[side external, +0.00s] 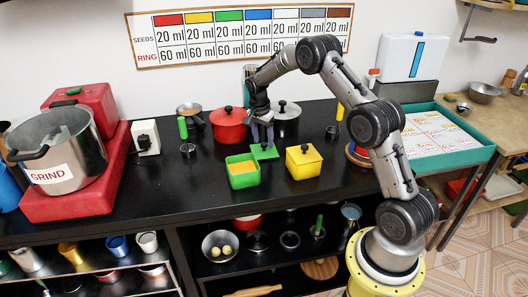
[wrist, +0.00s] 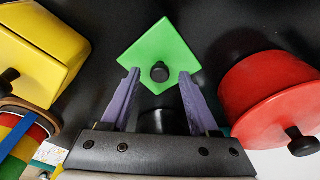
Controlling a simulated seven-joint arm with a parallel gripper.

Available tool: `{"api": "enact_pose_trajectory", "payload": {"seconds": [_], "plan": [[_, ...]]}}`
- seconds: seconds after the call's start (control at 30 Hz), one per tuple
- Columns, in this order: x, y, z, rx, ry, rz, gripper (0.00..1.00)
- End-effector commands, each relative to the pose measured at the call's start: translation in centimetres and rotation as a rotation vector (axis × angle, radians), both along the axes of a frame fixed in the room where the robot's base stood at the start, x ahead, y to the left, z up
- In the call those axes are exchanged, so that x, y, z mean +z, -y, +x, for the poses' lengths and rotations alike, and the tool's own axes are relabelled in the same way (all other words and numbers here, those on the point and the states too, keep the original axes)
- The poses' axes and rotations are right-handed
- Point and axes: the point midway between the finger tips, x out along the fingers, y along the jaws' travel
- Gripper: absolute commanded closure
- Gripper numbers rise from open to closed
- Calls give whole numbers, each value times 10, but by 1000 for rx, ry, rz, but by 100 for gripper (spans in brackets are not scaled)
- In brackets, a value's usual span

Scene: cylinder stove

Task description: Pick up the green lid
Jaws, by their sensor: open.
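The green lid (wrist: 158,48) is a square plate with a black knob at its middle. It lies on the black counter. In the side external view the lid (side external: 265,152) is just behind the green box (side external: 242,171), which is uncovered and holds orange contents. My gripper (wrist: 158,80) is open, with its two purple fingers pointing at the lid and the knob between and just beyond their tips in the wrist view. In the side external view my gripper (side external: 262,135) hangs low at the lid. Whether the fingers touch the lid I cannot tell.
A yellow lidded box (side external: 303,162) stands to the right of the lid, and a red pot (side external: 229,125) stands behind it to the left. A silver pot (side external: 286,120) is behind. A small black dish with a green-handled tool stands left. The front counter is clear.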

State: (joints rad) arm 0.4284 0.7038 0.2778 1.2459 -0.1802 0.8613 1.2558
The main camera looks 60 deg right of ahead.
Motion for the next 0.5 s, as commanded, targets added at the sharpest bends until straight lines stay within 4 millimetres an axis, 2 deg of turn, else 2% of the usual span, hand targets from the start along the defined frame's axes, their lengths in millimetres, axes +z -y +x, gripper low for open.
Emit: {"api": "enact_pose_trajectory", "payload": {"seconds": [0.13,0.4,0.43,0.5], "plan": [[-16,3,0,-1,0,0,39],[-20,3,0,-1,2,-1,39],[-20,3,0,-1,2,-1,40],[-20,3,0,0,2,-1,53]]}}
